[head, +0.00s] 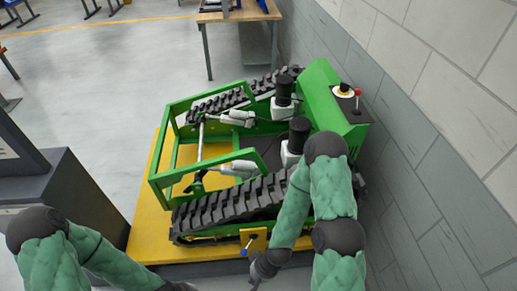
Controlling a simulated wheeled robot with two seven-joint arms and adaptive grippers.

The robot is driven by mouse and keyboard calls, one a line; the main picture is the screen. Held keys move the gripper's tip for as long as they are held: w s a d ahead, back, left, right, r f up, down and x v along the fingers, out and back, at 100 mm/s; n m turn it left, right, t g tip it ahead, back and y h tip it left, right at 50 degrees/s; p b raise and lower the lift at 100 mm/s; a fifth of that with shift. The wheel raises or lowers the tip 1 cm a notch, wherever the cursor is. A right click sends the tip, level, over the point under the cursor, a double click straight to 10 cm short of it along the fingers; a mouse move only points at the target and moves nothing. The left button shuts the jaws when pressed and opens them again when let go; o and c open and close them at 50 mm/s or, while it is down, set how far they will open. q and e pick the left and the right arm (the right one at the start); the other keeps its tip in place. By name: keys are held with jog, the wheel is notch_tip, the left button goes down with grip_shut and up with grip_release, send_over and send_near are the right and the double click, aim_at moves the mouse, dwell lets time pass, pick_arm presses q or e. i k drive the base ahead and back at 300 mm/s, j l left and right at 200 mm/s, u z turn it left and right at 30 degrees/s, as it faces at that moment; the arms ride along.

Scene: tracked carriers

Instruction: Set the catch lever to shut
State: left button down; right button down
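A small lever with a blue tip (245,251) sits on a yellow bracket (259,241) at the near side of the tracked carrier (228,213); it looks like the catch lever. It slants down to the left. My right gripper (257,282) is just below and to the right of it, near the bottom edge, and seems apart from it. Its fingers are too small and dark to tell open from shut. My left gripper (182,287) is at the bottom edge, left of the lever, mostly cut off.
The green carrier stands on a yellow platform (145,222). Its control box (333,109) has a red-knobbed stick (358,92). A grey block wall (420,130) runs along the right. A dark cabinet (70,195) stands at the left. A workbench (235,14) is at the back.

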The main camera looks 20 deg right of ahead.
aim_at(243, 253)
jog(key=z, duration=1.4)
jog(key=k+j+u, duration=0.3)
jog(key=j+u, duration=0.15)
jog(key=j, duration=0.15)
